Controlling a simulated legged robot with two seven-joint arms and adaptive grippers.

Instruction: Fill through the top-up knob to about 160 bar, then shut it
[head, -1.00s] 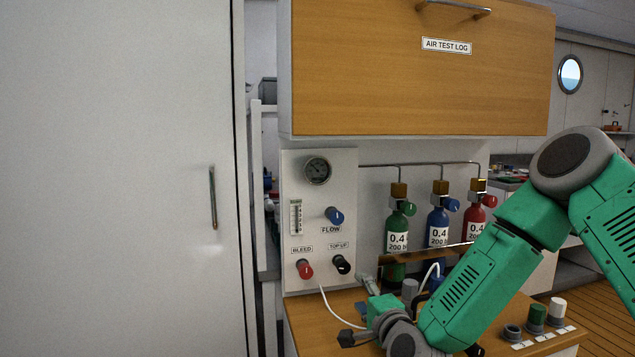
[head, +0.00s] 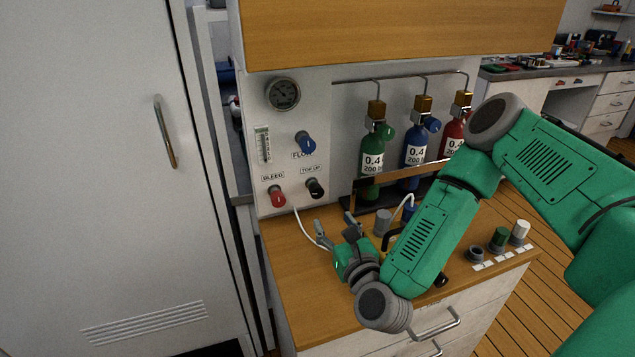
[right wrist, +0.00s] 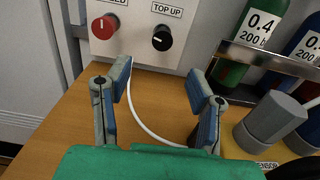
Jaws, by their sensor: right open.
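The black TOP UP knob (head: 314,188) sits low on the white panel (head: 300,130), right of the red BLEED knob (head: 277,196). Both show in the right wrist view, the top-up knob (right wrist: 162,38) ahead of the gap between my fingers. The round gauge (head: 283,94) is at the panel's top; its reading is too small to tell. My right gripper (head: 335,230) is open and empty over the counter, a little below and in front of the top-up knob, apart from it. Its fingers (right wrist: 161,82) show spread wide. My left gripper is not in view.
The blue FLOW knob (head: 305,143) and a flow tube (head: 262,145) are above. Green (head: 373,150), blue (head: 417,142) and red (head: 455,135) bottles stand behind a rail to the right. A white hose curves over the wooden counter (head: 290,270). A grey cylinder (right wrist: 268,122) stands right of my gripper.

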